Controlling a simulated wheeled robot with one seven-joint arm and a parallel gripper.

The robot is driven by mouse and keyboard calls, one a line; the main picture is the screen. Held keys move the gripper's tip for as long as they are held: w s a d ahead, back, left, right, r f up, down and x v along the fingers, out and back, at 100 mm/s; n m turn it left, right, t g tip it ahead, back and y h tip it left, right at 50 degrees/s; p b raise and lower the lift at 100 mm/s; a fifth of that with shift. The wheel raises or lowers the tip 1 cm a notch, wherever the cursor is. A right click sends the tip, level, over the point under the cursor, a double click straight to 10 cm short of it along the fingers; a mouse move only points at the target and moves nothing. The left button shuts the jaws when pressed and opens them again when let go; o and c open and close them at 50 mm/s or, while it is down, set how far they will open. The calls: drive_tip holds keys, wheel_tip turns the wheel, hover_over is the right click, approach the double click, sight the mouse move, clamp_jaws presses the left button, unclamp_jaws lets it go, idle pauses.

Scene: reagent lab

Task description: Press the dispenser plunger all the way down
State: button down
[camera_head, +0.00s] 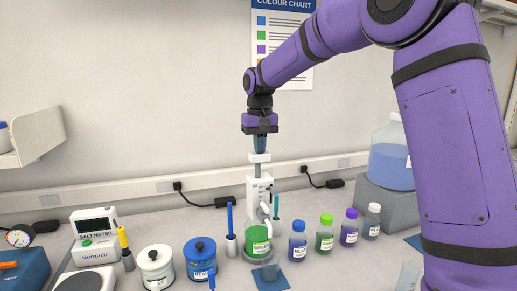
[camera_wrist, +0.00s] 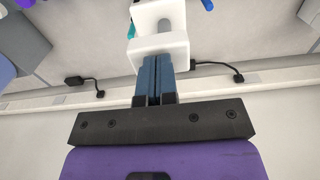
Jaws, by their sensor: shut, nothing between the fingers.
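The dispenser (camera_head: 259,191) is a white upright unit on top of a bottle of green liquid (camera_head: 257,239) on the bench. Its white plunger cap (camera_head: 260,157) stands raised above the body, with a grey stem between them. My gripper (camera_head: 260,150) is shut and points straight down, its blue fingertips at the top of the cap. In the wrist view the shut fingers (camera_wrist: 154,58) meet the white plunger cap (camera_wrist: 158,45); they look in contact or very close. The spout and the green bottle are mostly hidden in the wrist view.
A blue bottle (camera_head: 298,241), a green bottle (camera_head: 324,234) and other small bottles stand to the right. A white jar (camera_head: 156,267) and a blue jar (camera_head: 201,260) stand to the left.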

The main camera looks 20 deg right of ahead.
sight(260, 160)
drive_tip(key=shift+f, duration=2.45)
idle(1.1)
drive_tip(key=shift+r, duration=0.1)
idle(0.3)
drive_tip(key=shift+r, duration=4.45)
